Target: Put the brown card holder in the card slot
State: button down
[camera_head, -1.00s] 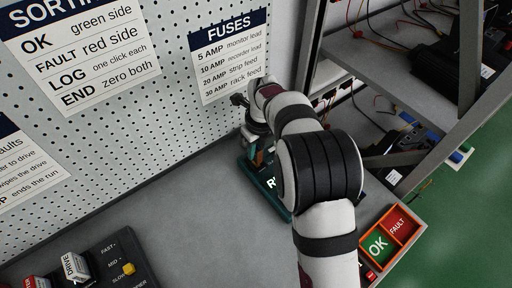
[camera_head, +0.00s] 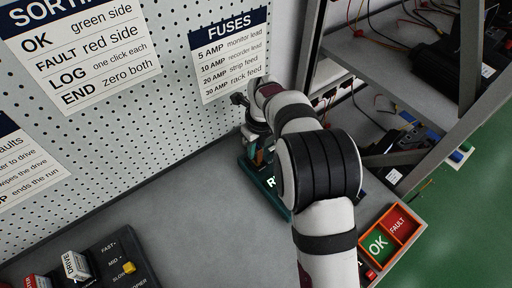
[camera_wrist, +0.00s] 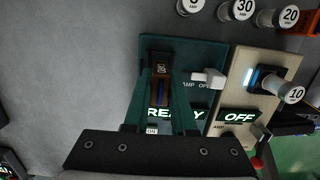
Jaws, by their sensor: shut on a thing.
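My gripper (camera_wrist: 161,78) reaches over the teal unit (camera_wrist: 209,58) in the wrist view, its two fingers close together around the brown card holder (camera_wrist: 154,94). Between the fingertips is a dark part with a small white printed code, at the unit's upper left. The card slot is not clearly seen; the fingers and holder cover that area, so I cannot tell how far the holder sits in it. The unit's lit READY display is partly hidden by the fingers. In the head view my arm covers much of the teal unit (camera_head: 262,186).
A beige panel (camera_wrist: 238,82) with an OFF display stands right of the unit, with a knob marked 10 (camera_wrist: 291,94). In the head view, the OK/FAULT bin (camera_head: 391,233) is at right and a control box (camera_head: 112,262) at lower left.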

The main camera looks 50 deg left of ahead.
jog(key=shift+f, duration=0.65)
dwell(0.5)
jog(key=shift+f, duration=0.25)
jog(key=shift+f, duration=0.15)
dwell(0.7)
jog(key=shift+c, duration=1.3)
grip_release()
jog(key=shift+r, duration=3.5)
